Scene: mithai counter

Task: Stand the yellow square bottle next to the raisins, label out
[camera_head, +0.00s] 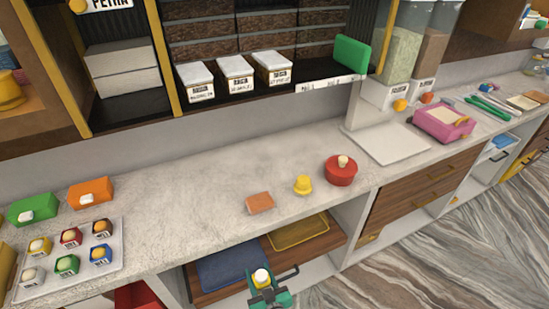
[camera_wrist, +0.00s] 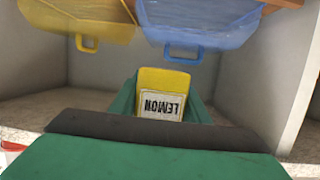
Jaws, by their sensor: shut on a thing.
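The yellow square bottle (camera_wrist: 163,78) is held in my gripper (camera_head: 268,287). Its white label reads LEMON and appears upside down in the wrist view, facing that camera. In the head view the bottle's pale round cap (camera_head: 261,276) shows between the green fingers, in front of and below the counter edge; most of its body is hidden. Three white-lidded labelled containers stand on the shelf above the counter: left (camera_head: 196,82), middle (camera_head: 235,75) and right (camera_head: 271,68). Their labels are too small to read, so I cannot tell which holds raisins.
An open drawer with a blue tray (camera_head: 230,268) and a yellow tray (camera_head: 298,234) lies just behind my gripper. The counter holds a red pot (camera_head: 341,171), a small yellow item (camera_head: 303,185), an orange block (camera_head: 260,203) and a tray of small bottles (camera_head: 107,275). The left-middle counter is clear.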

